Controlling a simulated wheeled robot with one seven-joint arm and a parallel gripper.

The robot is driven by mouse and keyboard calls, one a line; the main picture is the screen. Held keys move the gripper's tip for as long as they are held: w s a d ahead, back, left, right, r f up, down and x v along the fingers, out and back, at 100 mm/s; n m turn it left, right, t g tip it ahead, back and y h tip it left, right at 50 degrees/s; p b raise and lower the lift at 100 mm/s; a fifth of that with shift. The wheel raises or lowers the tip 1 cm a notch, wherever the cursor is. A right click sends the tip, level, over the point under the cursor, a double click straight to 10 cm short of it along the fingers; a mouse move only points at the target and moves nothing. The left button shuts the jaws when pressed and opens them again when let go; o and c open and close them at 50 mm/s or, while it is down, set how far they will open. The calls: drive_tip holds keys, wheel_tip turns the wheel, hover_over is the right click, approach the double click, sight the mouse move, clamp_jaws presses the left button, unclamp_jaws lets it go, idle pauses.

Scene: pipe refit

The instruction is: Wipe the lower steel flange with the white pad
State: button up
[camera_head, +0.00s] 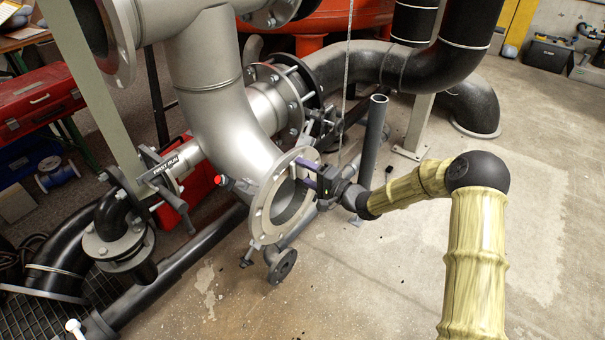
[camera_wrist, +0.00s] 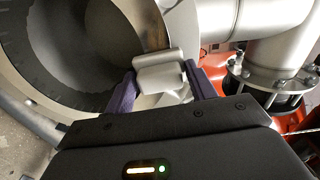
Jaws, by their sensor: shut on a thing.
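My gripper (camera_head: 308,173) is at the flange's right side. In the wrist view my gripper (camera_wrist: 162,85) has its purple fingers shut on the white pad (camera_wrist: 160,75). The pad overlaps the flange face; I cannot tell whether it touches.
The steel elbow (camera_head: 215,90) rises behind the flange. A grey upright pipe (camera_head: 373,140) stands just right, close to my wrist. A small round flange (camera_head: 282,267) hangs below. A red toolbox (camera_head: 40,100) is at far left.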

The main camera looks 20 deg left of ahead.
drive_tip(key=shift+w+d+p, duration=0.3)
drive_tip(key=shift+w+d, duration=0.05)
drive_tip(key=shift+w, duration=0.45)
drive_tip(key=shift+w+d+p, duration=0.25)
drive_tip(key=shift+w+d, duration=0.1)
drive_tip(key=shift+w, duration=0.45)
drive_tip(key=shift+a+r+p, duration=0.1)
drive_tip(key=shift+p, duration=0.25)
drive_tip(key=shift+s+a, duration=0.1)
drive_tip(key=shift+s+a+p, duration=0.35)
drive_tip(key=shift+s, duration=0.45)
drive_tip(key=shift+s+a+p, duration=0.3)
drive_tip(key=shift+s+p, duration=0.05)
drive_tip(key=shift+s, duration=0.45)
drive_tip(key=shift+s+a+p, duration=0.25)
drive_tip(key=shift+s+p, duration=0.1)
drive_tip(key=shift+s, duration=0.45)
drive_tip(key=shift+s+a+p, duration=0.2)
drive_tip(key=shift+s+p, duration=0.1)
drive_tip(key=shift+s, duration=0.5)
